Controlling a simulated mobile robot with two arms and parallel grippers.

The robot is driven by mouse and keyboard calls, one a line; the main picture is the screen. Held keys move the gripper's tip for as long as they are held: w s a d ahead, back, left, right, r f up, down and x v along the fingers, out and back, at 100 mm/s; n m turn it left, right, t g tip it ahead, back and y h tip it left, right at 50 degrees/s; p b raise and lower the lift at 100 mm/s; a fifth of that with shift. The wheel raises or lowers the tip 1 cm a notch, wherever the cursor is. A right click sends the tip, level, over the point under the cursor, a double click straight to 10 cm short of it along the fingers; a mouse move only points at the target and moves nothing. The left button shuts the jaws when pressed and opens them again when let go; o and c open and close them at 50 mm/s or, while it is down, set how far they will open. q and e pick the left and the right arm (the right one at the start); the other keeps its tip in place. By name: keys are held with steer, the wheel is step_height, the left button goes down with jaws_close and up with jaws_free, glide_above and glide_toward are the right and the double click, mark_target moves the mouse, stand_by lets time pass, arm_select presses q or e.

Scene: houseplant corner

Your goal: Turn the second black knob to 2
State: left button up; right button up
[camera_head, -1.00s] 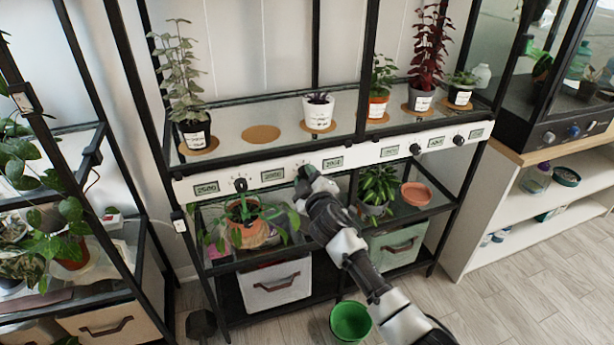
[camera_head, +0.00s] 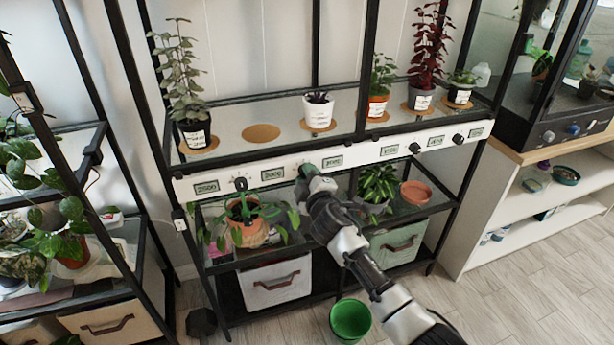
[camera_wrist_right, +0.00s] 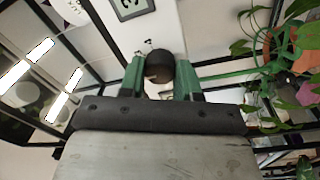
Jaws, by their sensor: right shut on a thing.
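A white control strip (camera_head: 222,185) on the front of the plant shelf carries several black knobs and small displays. The first black knob (camera_head: 240,183) is at the strip's left. My right gripper (camera_head: 307,171) is at the second knob, which it hides in the head view. In the right wrist view the round second black knob (camera_wrist_right: 160,66) sits between the green fingers of my right gripper (camera_wrist_right: 160,75), which is shut on it. Small dial marks show just above the knob, but I cannot read its setting. My left gripper is out of view.
Potted plants stand on the glass shelf (camera_head: 235,115) above the strip. A terracotta-potted plant (camera_head: 250,232) and a leafy plant (camera_head: 376,190) stand below, either side of my arm. A green pot (camera_head: 350,320) is on the floor. Other knobs (camera_head: 415,148) are farther right.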

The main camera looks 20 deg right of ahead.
steer(key=o, duration=0.9)
steer(key=shift+o, duration=0.2)
steer(key=shift+s, duration=0.1)
steer(key=s, duration=1)
steer(key=shift+s+d+f+p, duration=0.15)
steer(key=shift+s+f+p, duration=0.15)
steer(key=shift+s+p, duration=0.1)
steer(key=shift+w, duration=0.1)
